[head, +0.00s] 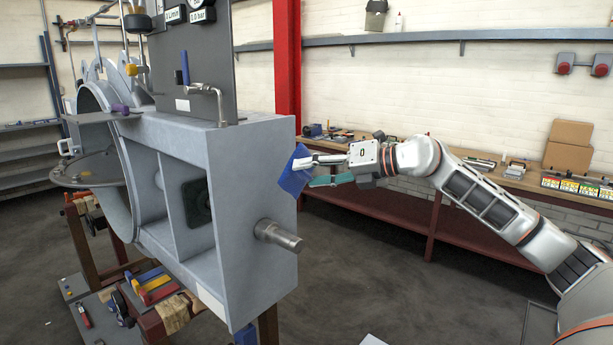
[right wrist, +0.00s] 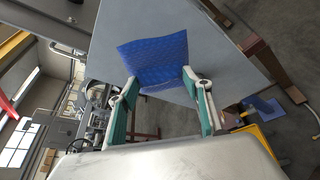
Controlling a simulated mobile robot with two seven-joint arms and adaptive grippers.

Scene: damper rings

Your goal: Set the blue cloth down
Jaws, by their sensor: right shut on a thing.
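The blue cloth (head: 294,172) is a flat, slightly textured square held in the air beside the right face of the big grey housing (head: 262,170). My right gripper (head: 312,168) is shut on it, and the cloth sticks out past the fingertips. In the right wrist view the cloth (right wrist: 155,58) spans between the two green-padded fingers (right wrist: 160,82), with the housing's grey face behind it. I cannot tell whether the cloth touches the housing. My left gripper is not in view.
A grey metal stub (head: 279,235) juts from the housing below the cloth. A long wooden workbench (head: 410,204) with tools and boxes stands against the back wall. Coloured tools lie on a low stand (head: 150,288) at the lower left. The floor (head: 390,280) below my right arm is mostly clear.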

